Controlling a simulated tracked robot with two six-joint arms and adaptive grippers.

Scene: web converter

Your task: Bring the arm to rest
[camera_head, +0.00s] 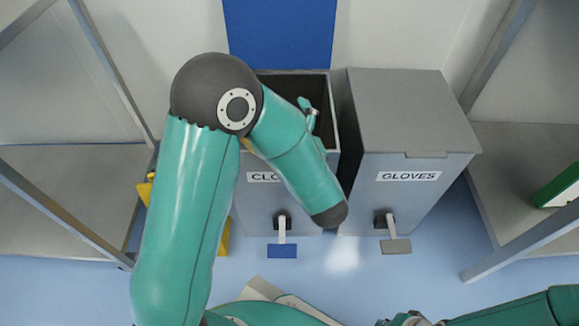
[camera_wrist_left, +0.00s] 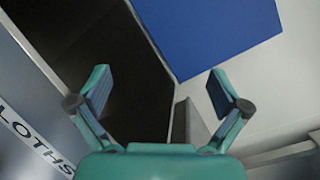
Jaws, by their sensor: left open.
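My left arm (camera_head: 185,220) comes in from the lower left and bends over the bin labelled CLOTHS. My left gripper (camera_wrist_left: 160,76) is open in the left wrist view, with nothing between its fingers. In the head view a small part of it (camera_head: 309,112) shows over the right side of the CLOTHS bin's opening; my arm hides the rest. The dark bin opening (camera_wrist_left: 110,50) shows beyond the fingers in the wrist view. My right arm (camera_head: 510,312) lies along the bottom right edge, and its gripper is not clear there.
The CLOTHS bin (camera_head: 262,200) has its top open. The GLOVES bin (camera_head: 408,110) beside it is closed. Both have front pedals. Metal shelving frames (camera_head: 70,215) stand left and right (camera_head: 530,235).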

